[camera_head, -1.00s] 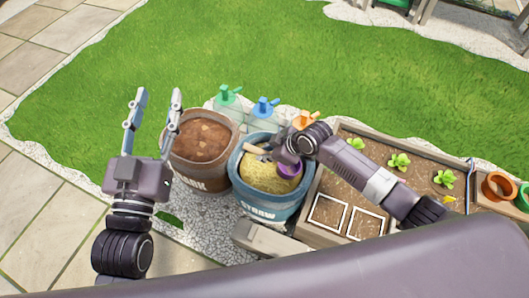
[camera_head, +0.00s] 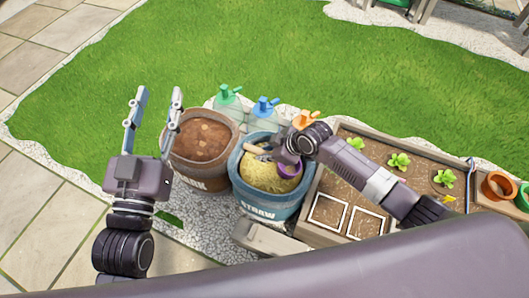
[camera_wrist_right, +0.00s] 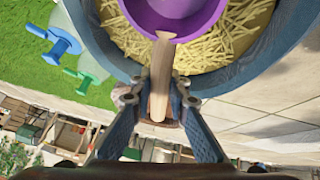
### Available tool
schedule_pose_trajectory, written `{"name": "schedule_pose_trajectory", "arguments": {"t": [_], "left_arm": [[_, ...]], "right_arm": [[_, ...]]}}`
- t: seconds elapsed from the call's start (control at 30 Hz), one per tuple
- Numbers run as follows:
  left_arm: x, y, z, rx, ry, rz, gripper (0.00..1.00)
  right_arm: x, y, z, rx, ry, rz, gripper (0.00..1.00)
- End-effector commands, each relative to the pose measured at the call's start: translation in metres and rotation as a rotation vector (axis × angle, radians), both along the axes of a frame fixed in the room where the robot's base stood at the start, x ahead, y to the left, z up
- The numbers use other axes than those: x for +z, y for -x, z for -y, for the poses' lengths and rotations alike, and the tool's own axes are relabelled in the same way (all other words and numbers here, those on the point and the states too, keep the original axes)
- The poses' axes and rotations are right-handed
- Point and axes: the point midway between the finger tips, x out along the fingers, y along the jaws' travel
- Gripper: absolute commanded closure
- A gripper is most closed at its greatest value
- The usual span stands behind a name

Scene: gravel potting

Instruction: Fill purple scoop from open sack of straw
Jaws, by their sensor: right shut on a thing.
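The blue sack of straw (camera_head: 262,206) stands open in the middle of the head view, with yellow straw (camera_head: 262,178) inside. The purple scoop (camera_head: 291,169) is at the right part of the sack's mouth, over the straw. In the right wrist view the purple scoop (camera_wrist_right: 178,14) has a wooden handle (camera_wrist_right: 160,80), and my right gripper (camera_wrist_right: 158,95) is shut on that handle. My left gripper (camera_head: 152,108) is open and empty, raised left of the sacks.
A brown sack of dark soil or bark (camera_head: 204,140) stands left of the straw. Spray bottles with green (camera_head: 228,94), blue (camera_head: 265,105) and orange (camera_head: 306,118) heads stand behind. A planter bed (camera_head: 350,190) with seedlings lies right. Orange pot (camera_head: 497,186) at far right.

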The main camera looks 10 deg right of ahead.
Motion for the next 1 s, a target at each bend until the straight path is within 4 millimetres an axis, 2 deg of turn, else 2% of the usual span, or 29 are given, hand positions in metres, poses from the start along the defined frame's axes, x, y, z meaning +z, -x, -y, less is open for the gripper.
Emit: {"name": "schedule_pose_trajectory", "arguments": {"t": [1.0], "left_arm": [[-0.0042,-0.0005,-0.0014,0.003,-0.006,-0.023,0.6]], "right_arm": [[-0.0007,0.0,-0.0001,0.0,0.0,0.0,1.0]]}}
